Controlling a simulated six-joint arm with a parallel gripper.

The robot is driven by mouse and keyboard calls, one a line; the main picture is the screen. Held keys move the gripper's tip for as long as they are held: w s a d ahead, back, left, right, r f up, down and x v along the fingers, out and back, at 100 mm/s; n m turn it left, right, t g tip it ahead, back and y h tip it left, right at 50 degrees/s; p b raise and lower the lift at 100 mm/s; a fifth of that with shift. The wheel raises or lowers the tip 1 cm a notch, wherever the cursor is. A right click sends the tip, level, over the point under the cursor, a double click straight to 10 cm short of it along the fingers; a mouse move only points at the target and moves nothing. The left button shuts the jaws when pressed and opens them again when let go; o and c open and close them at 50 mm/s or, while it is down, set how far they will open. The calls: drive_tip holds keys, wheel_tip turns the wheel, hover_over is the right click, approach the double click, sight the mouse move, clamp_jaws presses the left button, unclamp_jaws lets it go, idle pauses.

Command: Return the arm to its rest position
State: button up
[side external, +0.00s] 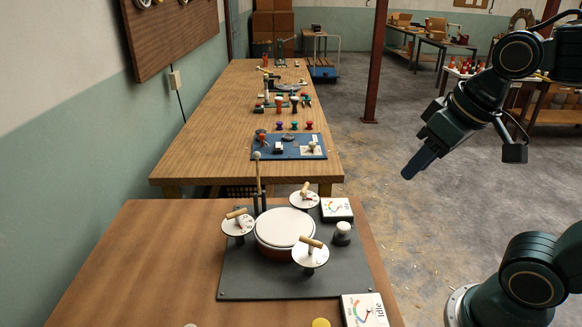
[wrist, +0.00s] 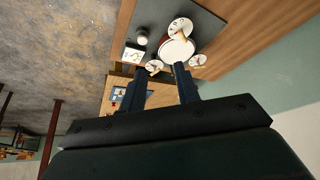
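My gripper (side external: 420,164) hangs in the air at the right of the side external view, pointing down and left. It is above the floor, to the right of the table and well apart from the drum. In the wrist view the two dark fingers of my gripper (wrist: 160,74) stand apart with nothing held between them. The drum (side external: 285,228), with a round white head, sits on a dark base plate (side external: 235,285). Three white dials with wooden handles surround it, one of them at front right (side external: 310,256). The drum also shows in the wrist view (wrist: 177,50).
The near brown table (side external: 130,265) carries the base plate and a white gauge card marked "Idle" (side external: 364,312). A long wooden bench (side external: 215,130) with several stamps and tools stands behind. A red post (side external: 376,60) rises from the floor. Open floor lies around my gripper.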

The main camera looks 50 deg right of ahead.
drive_tip(key=s, duration=0.1)
drive_tip(key=f, duration=0.1)
drive_tip(key=s+n, duration=0.1)
drive_tip(key=shift+s+a+f+t, duration=0.2)
drive_tip(key=shift+s+f+t, duration=0.05)
drive_tip(key=shift+s+t, duration=0.1)
